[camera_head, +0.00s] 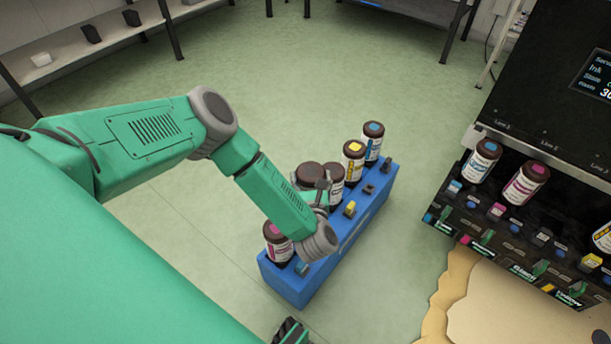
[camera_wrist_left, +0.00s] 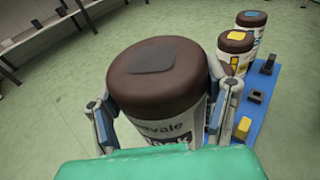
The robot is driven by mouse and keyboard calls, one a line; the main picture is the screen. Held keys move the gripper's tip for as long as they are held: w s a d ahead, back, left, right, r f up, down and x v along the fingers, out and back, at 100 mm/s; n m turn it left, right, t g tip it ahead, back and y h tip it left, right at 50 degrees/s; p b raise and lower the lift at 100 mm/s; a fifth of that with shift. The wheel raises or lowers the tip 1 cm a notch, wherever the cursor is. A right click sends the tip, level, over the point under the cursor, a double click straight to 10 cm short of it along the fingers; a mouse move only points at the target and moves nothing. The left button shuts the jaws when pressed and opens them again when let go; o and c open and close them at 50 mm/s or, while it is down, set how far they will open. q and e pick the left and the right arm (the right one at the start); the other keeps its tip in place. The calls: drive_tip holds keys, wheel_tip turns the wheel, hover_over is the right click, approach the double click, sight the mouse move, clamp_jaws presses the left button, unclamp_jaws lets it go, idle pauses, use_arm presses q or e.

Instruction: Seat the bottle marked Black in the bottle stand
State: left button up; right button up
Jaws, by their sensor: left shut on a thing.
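My left gripper (camera_wrist_left: 160,112) has its two fingers on either side of a brown-capped bottle, the Black bottle (camera_wrist_left: 172,98). Its cap bears a dark square, and its partly hidden label ends in "ck". In the head view my left gripper (camera_head: 322,190) is by two dark caps; the left one (camera_head: 310,173) appears to be the held bottle. The blue bottle stand (camera_head: 330,262) runs diagonally below. Whether the held bottle's base touches the stand is hidden. My right gripper is not clearly visible.
In the stand are a magenta-marked bottle (camera_head: 274,250), a yellow-marked bottle (camera_head: 353,158) and a blue-marked bottle (camera_head: 373,140). Another dark-capped bottle (camera_head: 336,182) is close beside the held one. A black ink machine (camera_head: 530,105) with bottles stands right. Green floor lies around the stand.

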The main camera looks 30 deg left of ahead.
use_arm(q)
drive_tip(key=shift+s+a+f+n+g+y, duration=0.1)
drive_tip(key=shift+s+f+n+g+y, duration=0.05)
drive_tip(key=shift+f+y, duration=0.15)
drive_tip(key=shift+s+a+f+n+g+y, duration=0.1)
drive_tip(key=shift+f+n+g+y, duration=0.1)
drive_tip(key=shift+f, duration=0.15)
drive_tip(key=shift+a+f+b, duration=0.2)
drive_tip(key=shift+f+b, duration=0.3)
drive_tip(key=shift+f, duration=0.1)
wheel_tip(320, 180, down, 3)
drive_tip(key=shift+a+r+b, duration=0.1)
drive_tip(key=shift+b, duration=1)
drive_tip(key=shift+d+f+b, duration=0.2)
drive_tip(key=shift+f+b, duration=0.3)
drive_tip(key=shift+a, duration=0.15)
drive_tip(key=shift+r, duration=0.15)
drive_tip(key=shift+f, duration=0.2)
drive_tip(key=shift+f+b, duration=0.8)
drive_tip(key=shift+f, duration=0.2)
